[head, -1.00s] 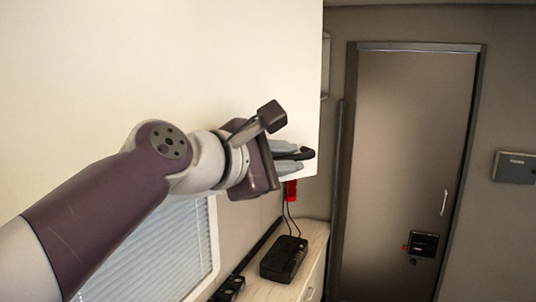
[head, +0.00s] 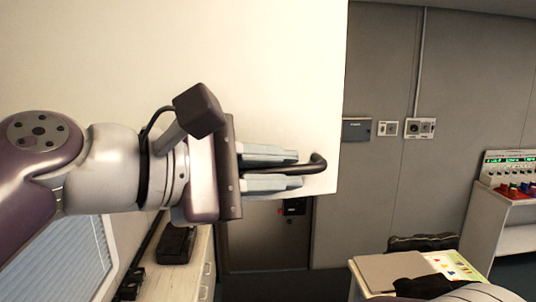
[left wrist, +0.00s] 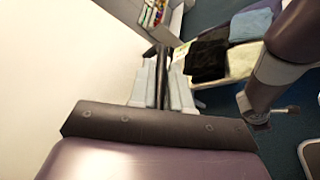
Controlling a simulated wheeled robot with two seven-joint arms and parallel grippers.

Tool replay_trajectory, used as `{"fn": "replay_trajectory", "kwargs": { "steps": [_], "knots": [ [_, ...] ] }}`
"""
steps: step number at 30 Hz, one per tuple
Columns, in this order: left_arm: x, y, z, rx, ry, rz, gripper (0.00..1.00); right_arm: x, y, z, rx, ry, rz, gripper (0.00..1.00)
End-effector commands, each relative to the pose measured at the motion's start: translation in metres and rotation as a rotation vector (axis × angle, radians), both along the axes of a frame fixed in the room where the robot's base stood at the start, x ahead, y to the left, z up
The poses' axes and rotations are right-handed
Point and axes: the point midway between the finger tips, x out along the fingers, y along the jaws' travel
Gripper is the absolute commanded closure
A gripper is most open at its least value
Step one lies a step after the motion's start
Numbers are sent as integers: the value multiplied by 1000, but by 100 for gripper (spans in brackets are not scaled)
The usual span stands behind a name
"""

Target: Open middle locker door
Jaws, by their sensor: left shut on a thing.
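The locker door is a large white panel (head: 270,70) filling the upper left of the head view. Its black curved handle (head: 319,163) sits near the door's lower right corner. My left gripper (head: 300,168) is shut on this handle, with one grey finger above it and one below. In the left wrist view the dark handle (left wrist: 164,72) runs between the two fingers, beside the white door face (left wrist: 60,60). The locker's inside is hidden behind the door. A purple and grey arm link of mine shows at the right of the wrist view; its gripper is unclear.
A counter (head: 185,275) with a black box (head: 177,245) lies below the left arm, beside a window blind (head: 65,265). A grey door (head: 265,240) stands behind. A small table (head: 395,272) is at lower right and a console (head: 508,175) at far right.

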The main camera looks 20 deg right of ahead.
Motion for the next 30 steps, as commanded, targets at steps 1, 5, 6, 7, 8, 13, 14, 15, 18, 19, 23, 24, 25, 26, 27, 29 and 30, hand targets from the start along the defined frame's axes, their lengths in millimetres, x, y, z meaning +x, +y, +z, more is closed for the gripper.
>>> {"fn": "replay_trajectory", "kwargs": {
  "steps": [1, 5, 6, 7, 8, 13, 14, 15, 18, 19, 23, 24, 25, 26, 27, 29, 30],
  "knots": [
    [-3, 0, -4, 8, 9, -12, 100, 0, 0, 1, 0, 0, 0, 57],
    [-10, 2, -4, 8, 8, -34, 100, 0, 0, 2, 0, 0, 0, 57],
    [-11, 2, -5, 9, 8, -38, 100, 0, 0, 2, 0, 0, 0, 57],
    [-12, 2, -5, 8, 9, -40, 100, 0, 0, 2, 0, 0, 0, 57],
    [-13, 2, -5, 9, 10, -42, 100, 0, 0, 3, 0, 0, 0, 57],
    [-14, 3, -6, 9, 10, -45, 100, 0, 0, 2, 0, 0, 0, 57],
    [-14, 3, -6, 9, 10, -45, 100, 0, 0, 2, 0, 0, 0, 57],
    [-14, 3, -6, 10, 10, -44, 100, 0, 0, 2, 0, 0, 0, 57],
    [-14, 2, -7, 11, 11, -45, 100, 0, 0, 2, 0, 0, 0, 57],
    [-14, 2, -7, 11, 11, -45, 100, 0, 0, 2, 0, 0, 0, 57],
    [-14, 3, -6, 9, 10, -44, 76, 0, 0, 2, 0, 0, 0, 57],
    [-14, 3, -5, 9, 9, -44, 76, 0, 0, 2, 0, 0, 0, 57],
    [-14, 3, -5, 9, 9, -44, 76, 0, 0, 2, 0, 0, 0, 57],
    [-14, 3, -5, 7, 7, -44, 76, 0, 0, 2, 0, 0, 0, 57],
    [-14, 3, -4, 7, 7, -44, 76, 0, 0, 2, 0, 0, 0, 57],
    [-14, 3, -4, 6, 6, -43, 76, 0, 0, 3, 0, 0, 0, 57],
    [-14, 3, -3, 5, 6, -43, 76, 0, 0, 3, 0, 0, 0, 57]
  ]
}}
